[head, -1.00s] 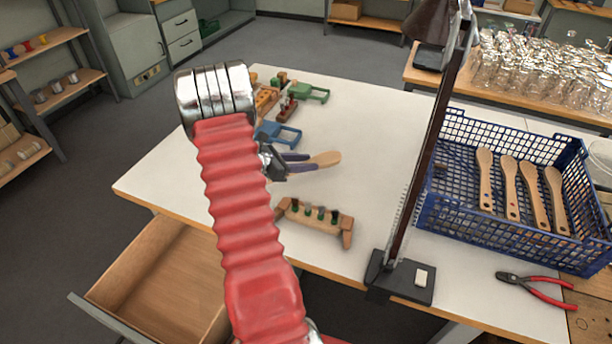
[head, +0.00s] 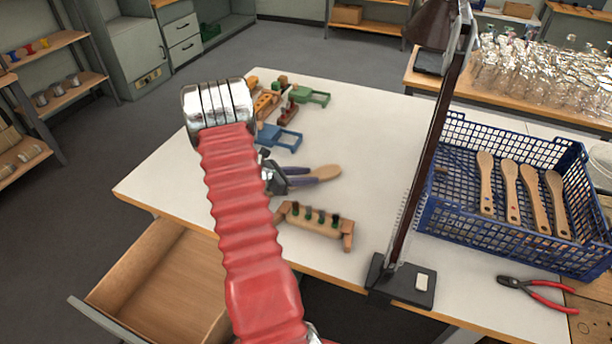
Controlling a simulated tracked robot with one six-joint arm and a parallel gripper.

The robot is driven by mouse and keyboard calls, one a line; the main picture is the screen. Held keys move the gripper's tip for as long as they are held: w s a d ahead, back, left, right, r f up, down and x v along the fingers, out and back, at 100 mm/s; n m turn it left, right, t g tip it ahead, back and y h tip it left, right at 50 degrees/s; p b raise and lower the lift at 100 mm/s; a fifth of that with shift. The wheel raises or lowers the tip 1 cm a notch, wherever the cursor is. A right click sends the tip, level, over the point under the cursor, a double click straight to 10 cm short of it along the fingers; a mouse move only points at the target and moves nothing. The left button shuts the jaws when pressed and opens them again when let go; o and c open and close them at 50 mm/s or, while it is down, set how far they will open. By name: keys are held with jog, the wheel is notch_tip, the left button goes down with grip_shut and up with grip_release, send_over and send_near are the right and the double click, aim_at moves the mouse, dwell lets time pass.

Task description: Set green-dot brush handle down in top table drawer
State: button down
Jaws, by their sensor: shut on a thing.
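My gripper (head: 309,176) is shut on a wooden brush handle (head: 328,171), whose rounded end sticks out to the right over the white table (head: 375,135). Its dot is not visible. The rest of the handle is hidden by the jaws, and part of my gripper is hidden behind my red arm sleeve. I cannot tell how high it is held. The top table drawer (head: 150,262) is pulled open at the lower left, below the tabletop. Its visible floor is bare, and my arm covers part of its right side.
A wooden rack with dark green tufts (head: 315,222) stands near the table's front edge, close to my gripper. A dark lamp post (head: 425,170) rises to the right. A blue crate (head: 470,228) holds several wooden handles. Red pliers (head: 540,290) lie in front of it.

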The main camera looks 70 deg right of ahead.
jog(key=c, duration=1.2)
grip_release()
jog(key=shift+w+a, duration=0.1)
jog(key=v, duration=1.1)
jog(key=shift+w+a+r, duration=0.2)
jog(key=shift+a, duration=0.1)
